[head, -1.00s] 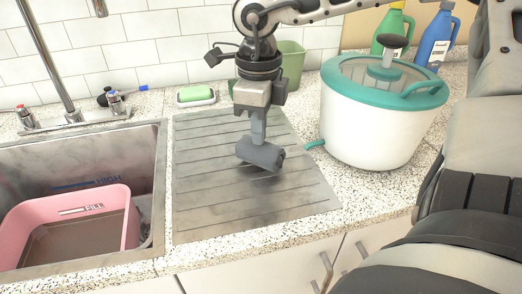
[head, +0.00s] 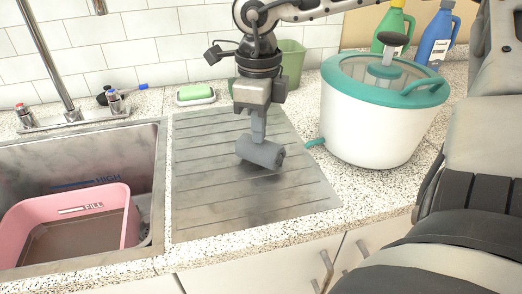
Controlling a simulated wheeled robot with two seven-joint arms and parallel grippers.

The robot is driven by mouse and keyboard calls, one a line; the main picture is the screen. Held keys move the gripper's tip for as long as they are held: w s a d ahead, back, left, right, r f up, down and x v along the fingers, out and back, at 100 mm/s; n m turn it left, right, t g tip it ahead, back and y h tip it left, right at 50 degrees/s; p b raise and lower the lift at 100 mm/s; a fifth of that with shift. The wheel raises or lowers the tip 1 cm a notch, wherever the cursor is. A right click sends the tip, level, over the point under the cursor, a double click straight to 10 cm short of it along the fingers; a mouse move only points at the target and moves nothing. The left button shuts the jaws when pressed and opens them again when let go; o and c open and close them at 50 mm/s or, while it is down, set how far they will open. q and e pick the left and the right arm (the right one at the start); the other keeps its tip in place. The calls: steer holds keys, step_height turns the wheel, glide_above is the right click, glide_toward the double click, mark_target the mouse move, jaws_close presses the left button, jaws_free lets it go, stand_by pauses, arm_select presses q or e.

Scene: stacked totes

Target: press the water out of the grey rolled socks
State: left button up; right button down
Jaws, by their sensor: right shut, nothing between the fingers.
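The grey rolled socks (head: 262,155) lie on the ribbed metal drainboard, a short grey roll set slightly askew. My right gripper (head: 258,134) points straight down over them. Its fingers are shut with nothing between them, and the tips meet the top of the roll; whether they press into it I cannot tell. A dark patch shows on the board around the roll; I cannot tell if it is water or shadow. My left gripper is not in view.
The drainboard (head: 215,208) is otherwise clear. The sink at left holds a pink tub (head: 125,195) of brownish water. A white drum with a teal lid (head: 365,125) stands close at right. Behind are green soap in a dish (head: 195,93), a green container (head: 291,65) and two bottles.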

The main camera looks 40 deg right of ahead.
steer(key=shift+s+f, duration=0.2)
steer(key=shift+f, duration=0.1)
steer(key=shift+w+r+p, duration=0.15)
steer(key=shift+r+p, duration=0.45)
steer(key=shift+r, duration=0.25)
step_height(320, 180, up, 7)
steer(key=p, duration=0.3)
steer(key=shift+f+p, duration=0.2)
steer(key=shift+p, duration=0.15)
steer(key=shift+w, duration=0.1)
